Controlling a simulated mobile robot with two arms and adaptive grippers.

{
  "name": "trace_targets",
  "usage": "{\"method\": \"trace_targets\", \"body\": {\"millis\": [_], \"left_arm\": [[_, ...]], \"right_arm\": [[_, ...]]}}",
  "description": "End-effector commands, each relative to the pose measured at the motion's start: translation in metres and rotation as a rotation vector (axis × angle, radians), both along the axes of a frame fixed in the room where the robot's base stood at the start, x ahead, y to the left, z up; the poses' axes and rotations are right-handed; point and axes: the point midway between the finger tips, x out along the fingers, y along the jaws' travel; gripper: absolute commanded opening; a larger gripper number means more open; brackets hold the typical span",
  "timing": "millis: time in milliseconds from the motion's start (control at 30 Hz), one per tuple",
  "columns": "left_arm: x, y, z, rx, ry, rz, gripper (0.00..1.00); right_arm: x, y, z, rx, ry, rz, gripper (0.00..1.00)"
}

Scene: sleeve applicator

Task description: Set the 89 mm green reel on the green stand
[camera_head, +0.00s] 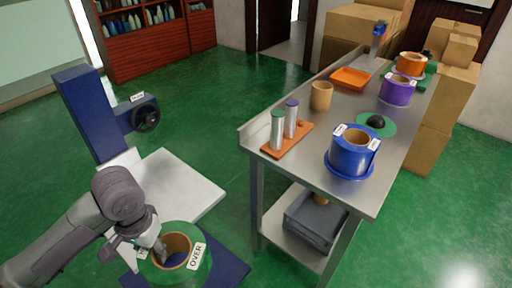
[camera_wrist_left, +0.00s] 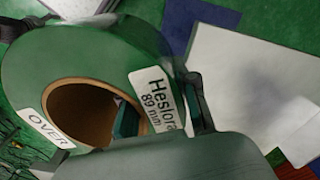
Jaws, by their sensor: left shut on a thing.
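The green reel (camera_head: 205,267) has a brown cardboard core and an "OVER" label, at the bottom of the head view. In the left wrist view the reel (camera_wrist_left: 125,45) also shows a label reading "Heslora 89 mm". My left gripper (camera_head: 155,252) is shut on the reel's wall, with one finger inside the core and one outside. The green stand (camera_head: 388,129), a flat green disc with a black knob at its middle, lies on the metal table, to the right of and beyond the reel. No reel sits on it. My right gripper is not in view.
On the metal table (camera_head: 330,122), a blue reel (camera_head: 352,158) stands in front of the green stand and a purple reel (camera_head: 397,92) behind it. An orange tray with two cylinders (camera_head: 287,140) and a tan cup (camera_head: 321,96) stand left. A blue machine (camera_head: 90,115) stands at left.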

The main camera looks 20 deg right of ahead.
Motion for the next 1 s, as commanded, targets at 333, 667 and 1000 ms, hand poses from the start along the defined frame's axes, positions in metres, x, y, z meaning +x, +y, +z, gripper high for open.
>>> {"method": "trace_targets", "body": {"millis": [333, 667, 1000], "left_arm": [[-0.071, 0.049, -0.065, -0.001, 0.001, 0.339, 0.00], [-0.102, 0.069, -0.093, -0.002, 0.000, 0.488, 0.00], [-0.100, 0.069, -0.079, -0.005, -0.004, 0.489, 0.00]], "right_arm": [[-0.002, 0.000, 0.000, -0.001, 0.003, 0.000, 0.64], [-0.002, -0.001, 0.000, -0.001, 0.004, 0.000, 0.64], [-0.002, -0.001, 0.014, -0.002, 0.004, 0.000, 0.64]]}}
